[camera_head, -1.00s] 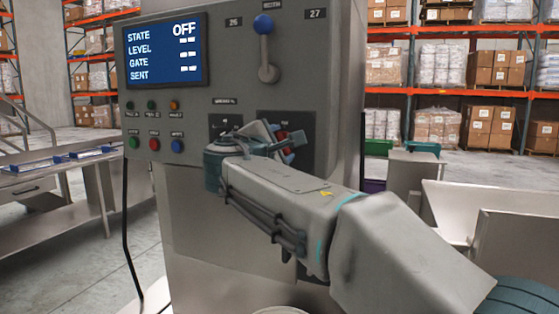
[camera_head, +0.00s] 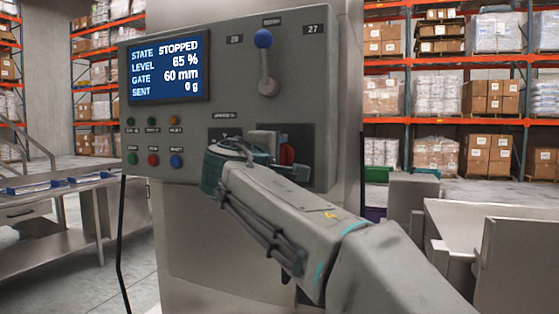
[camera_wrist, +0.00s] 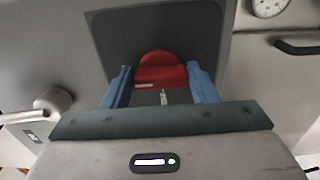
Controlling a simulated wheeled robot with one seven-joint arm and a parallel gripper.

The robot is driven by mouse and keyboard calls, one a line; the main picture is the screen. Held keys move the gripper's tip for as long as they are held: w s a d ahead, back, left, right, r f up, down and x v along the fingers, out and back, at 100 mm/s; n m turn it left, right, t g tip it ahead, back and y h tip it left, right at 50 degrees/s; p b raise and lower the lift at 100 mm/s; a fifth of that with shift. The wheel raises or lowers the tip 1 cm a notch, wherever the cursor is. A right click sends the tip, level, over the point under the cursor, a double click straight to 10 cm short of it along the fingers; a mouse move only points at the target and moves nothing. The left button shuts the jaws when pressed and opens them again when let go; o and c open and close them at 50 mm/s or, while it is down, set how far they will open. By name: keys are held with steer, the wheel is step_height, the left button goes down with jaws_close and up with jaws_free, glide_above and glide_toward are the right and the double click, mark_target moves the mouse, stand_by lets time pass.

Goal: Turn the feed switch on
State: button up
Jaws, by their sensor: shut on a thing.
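The feed switch (camera_wrist: 162,72) is a red rotary knob on a dark plate, seen in the wrist view between the two blue fingers of my gripper (camera_wrist: 163,88). The fingers are shut on it from both sides. In the head view the red switch (camera_head: 287,154) shows only in part, behind my gripper (camera_head: 268,148). The control panel's display (camera_head: 168,71) reads STATE STOPPED, LEVEL 65 %, GATE 60 mm, SENT 0 g.
A lever with a blue ball (camera_head: 263,40) points up above the switch. Several coloured buttons (camera_head: 153,158) sit at the panel's lower left. A steel table (camera_head: 60,228) stands at left. Pallet racks fill the background.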

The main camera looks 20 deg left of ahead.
stand_by(0.3)
steer(key=o, duration=1)
steer(key=s, duration=0.9)
steer(key=s+a, duration=0.1)
steer(key=s, duration=0.3)
steer(key=shift+s, duration=0.4)
steer(key=shift+w, duration=0.1)
